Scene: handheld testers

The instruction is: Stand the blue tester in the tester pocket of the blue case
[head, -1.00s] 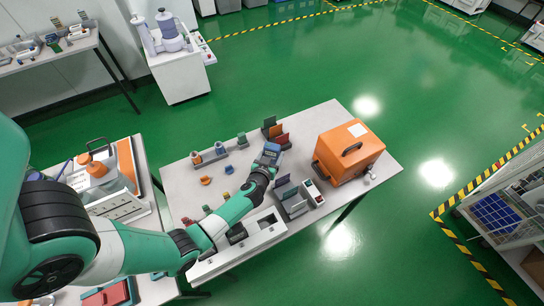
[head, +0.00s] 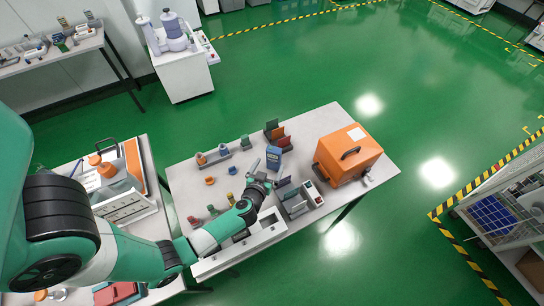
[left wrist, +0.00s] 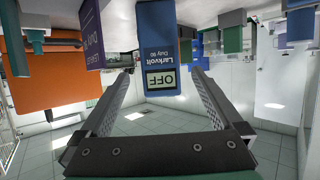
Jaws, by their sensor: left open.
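The blue tester (head: 273,157) stands upright near the middle of the table, its labelled front and screen facing my left gripper. In the left wrist view the tester (left wrist: 163,45) appears upside down, its screen reading OFF; its lower end is out of frame. My left gripper (head: 266,170) is open and empty, just in front of the tester and apart from it. Its two fingers (left wrist: 160,85) spread to either side of the screen. A case with a dark bluish upright panel (head: 284,187) stands right of the gripper. I cannot tell whether the tester sits in a pocket.
A large orange box (head: 347,155) with handles stands to the right. Green and red upright panels (head: 277,132) stand behind the tester. A purple lettered panel (left wrist: 92,38) is close beside the tester in the wrist view. Small coloured parts and a white tray (head: 240,250) lie nearer.

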